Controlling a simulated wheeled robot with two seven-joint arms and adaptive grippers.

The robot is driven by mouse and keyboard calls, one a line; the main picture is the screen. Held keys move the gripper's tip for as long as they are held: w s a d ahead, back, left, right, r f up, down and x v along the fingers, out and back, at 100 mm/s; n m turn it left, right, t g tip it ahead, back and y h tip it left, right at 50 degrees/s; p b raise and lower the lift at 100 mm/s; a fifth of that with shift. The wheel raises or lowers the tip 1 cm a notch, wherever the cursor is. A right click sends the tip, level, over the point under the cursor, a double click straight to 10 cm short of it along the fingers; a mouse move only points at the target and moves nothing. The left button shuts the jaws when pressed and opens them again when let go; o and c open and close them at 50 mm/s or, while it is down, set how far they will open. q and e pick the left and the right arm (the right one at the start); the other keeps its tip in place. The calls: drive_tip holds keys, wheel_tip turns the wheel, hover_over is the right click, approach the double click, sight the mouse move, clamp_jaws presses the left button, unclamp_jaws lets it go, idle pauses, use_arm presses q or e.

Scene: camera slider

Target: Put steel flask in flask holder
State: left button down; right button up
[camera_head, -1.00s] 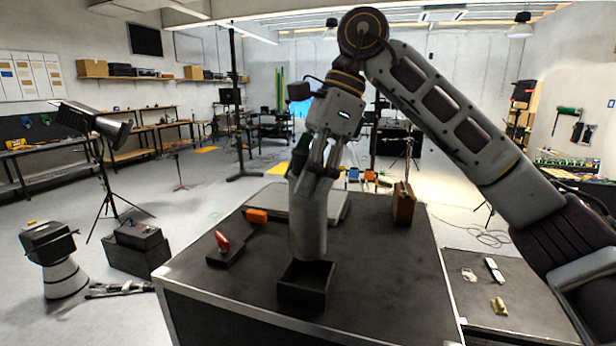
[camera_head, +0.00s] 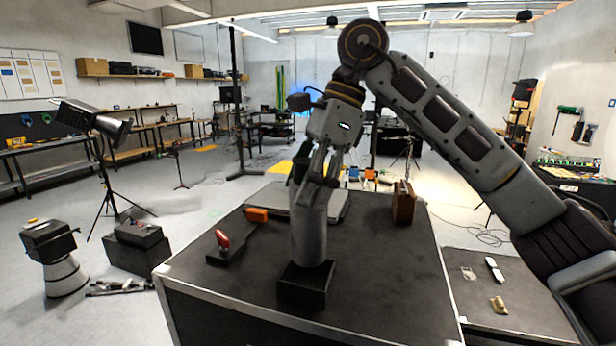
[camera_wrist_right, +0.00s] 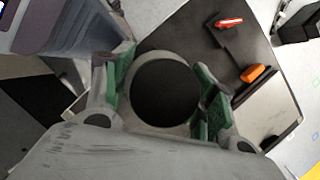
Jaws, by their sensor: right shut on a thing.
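The steel flask (camera_head: 309,232) is a grey cylinder, upright in the head view with a slight tilt. My right gripper (camera_head: 318,175) is shut on its upper part from above. In the right wrist view the flask's round dark top (camera_wrist_right: 165,92) lies between the green-padded fingers of my right gripper (camera_wrist_right: 165,85). The flask holder (camera_head: 303,290) is a black square box near the table's front. The flask's lower end is at the holder's opening and covers most of it; how deep it sits I cannot tell. My left gripper is not in view.
The black table (camera_head: 385,275) also bears a red-handled item (camera_head: 223,240) on a dark base, an orange block (camera_head: 257,215), a grey flat panel (camera_head: 280,195) and a brown box (camera_head: 403,203). The table's right front is clear. A lower surface with small items lies at right.

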sight(308, 222)
drive_tip(key=shift+f+b, duration=1.2)
drive_tip(key=shift+f, duration=1.95)
drive_tip(key=shift+f+b, duration=0.3)
drive_tip(key=shift+f, duration=0.05)
drive_tip(key=o, duration=1.8)
drive_tip(key=shift+c, duration=0.2)
drive_tip(key=shift+r+p, duration=1.1)
drive_tip(key=shift+r, duration=0.4)
